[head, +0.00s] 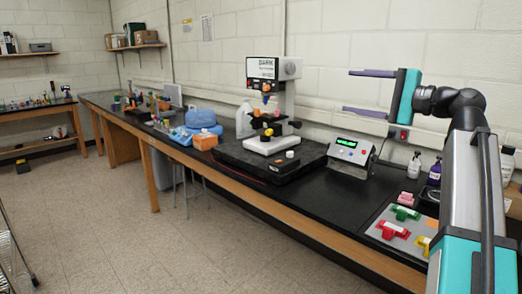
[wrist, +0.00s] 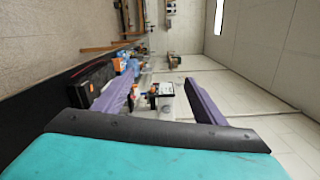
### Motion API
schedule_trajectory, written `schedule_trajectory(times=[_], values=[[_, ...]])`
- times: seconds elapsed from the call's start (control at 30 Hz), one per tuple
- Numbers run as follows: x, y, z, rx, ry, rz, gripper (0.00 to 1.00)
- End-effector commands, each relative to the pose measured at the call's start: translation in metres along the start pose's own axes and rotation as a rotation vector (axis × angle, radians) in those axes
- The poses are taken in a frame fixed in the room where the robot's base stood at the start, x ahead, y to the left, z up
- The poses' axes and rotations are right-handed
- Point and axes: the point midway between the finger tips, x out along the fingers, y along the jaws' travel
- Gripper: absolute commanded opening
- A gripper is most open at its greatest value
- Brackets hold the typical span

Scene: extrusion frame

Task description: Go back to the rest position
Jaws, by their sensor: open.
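My gripper (head: 348,91) is raised in the air above the right part of the black bench, in front of the white block wall. Its two purple fingers point left and are wide apart, with nothing between them. In the wrist view my gripper (wrist: 160,80) also shows both fingers apart, and the room appears turned sideways beyond them. My arm rises from the lower right of the head view and bends at the top towards the gripper.
Below stands the black bench (head: 335,186) with a microscope (head: 266,140), a control box with a green display (head: 350,152) and bottles (head: 414,165). A grey board (head: 384,214) holds green, red and yellow parts. The air around the gripper is clear; floor (head: 120,240) lies free at left.

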Motion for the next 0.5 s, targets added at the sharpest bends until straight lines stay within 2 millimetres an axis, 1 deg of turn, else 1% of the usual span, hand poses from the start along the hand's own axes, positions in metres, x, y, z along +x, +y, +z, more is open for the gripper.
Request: schedule_trajectory(times=[0.17, 0.37, 0.47, 0.5], values=[[0.010, 0.017, -0.010, 0.028, -0.012, 0.010, 0.65], [0.027, 0.044, -0.022, 0.070, -0.031, 0.027, 0.65], [0.038, 0.065, -0.030, 0.102, -0.044, 0.040, 0.65], [0.044, 0.075, -0.033, 0.116, -0.050, 0.046, 0.65]])
